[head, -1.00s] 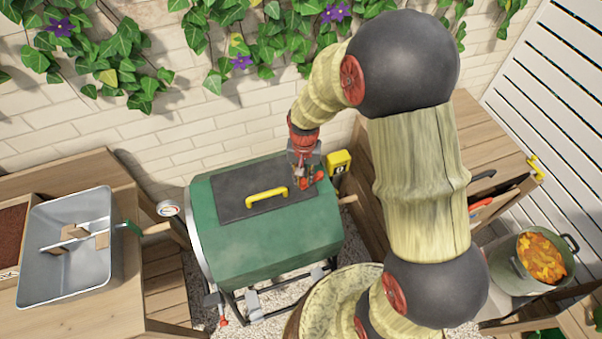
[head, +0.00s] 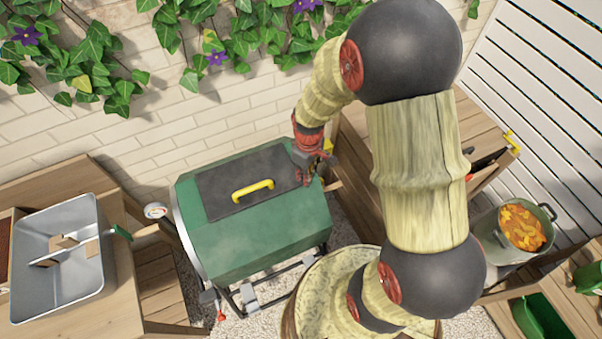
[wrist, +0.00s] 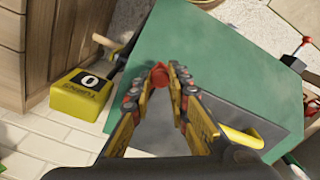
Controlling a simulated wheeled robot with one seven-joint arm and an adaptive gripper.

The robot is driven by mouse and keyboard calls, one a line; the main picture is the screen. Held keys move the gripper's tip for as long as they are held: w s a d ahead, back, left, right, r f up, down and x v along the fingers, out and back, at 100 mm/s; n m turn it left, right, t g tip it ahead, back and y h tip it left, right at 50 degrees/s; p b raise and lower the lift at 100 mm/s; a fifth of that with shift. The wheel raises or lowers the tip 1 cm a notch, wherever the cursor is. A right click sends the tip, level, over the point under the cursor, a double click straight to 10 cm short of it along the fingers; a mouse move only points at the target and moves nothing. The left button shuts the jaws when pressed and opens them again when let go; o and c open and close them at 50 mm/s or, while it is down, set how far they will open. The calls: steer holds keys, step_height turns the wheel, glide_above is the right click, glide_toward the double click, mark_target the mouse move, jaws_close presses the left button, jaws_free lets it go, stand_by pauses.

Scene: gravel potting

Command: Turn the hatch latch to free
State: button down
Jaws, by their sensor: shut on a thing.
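The green drum (head: 255,225) has a dark hatch (head: 225,195) on top with a yellow handle (head: 252,190). The handle also shows in the wrist view (wrist: 243,137). My gripper (wrist: 167,72) reaches down at the right end of the hatch. Its fingertips are closed around a small red latch (wrist: 159,77), which shows between them in the wrist view. In the head view my gripper (head: 308,180) covers most of the latch, so its angle is hard to read there.
A yellow box marked 0 (wrist: 82,95) sits beside the drum. A metal tray (head: 62,290) stands on the left bench. A pot of orange leaves (head: 522,228) stands at the right. Ivy hangs on the brick wall behind.

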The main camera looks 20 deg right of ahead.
steer(key=shift+s+d+n, duration=0.1)
steer(key=shift+d+n, duration=0.45)
steer(key=shift+n, duration=0.35)
steer(key=shift+s+d+n, duration=0.1)
steer(key=shift+d+n, duration=0.45)
steer(key=shift+n, duration=0.35)
steer(key=c, duration=1.7)
jaws_free()
steer(key=shift+o, duration=0.2)
steer(key=shift+r, duration=0.1)
step_height(320, 180, up, 12)
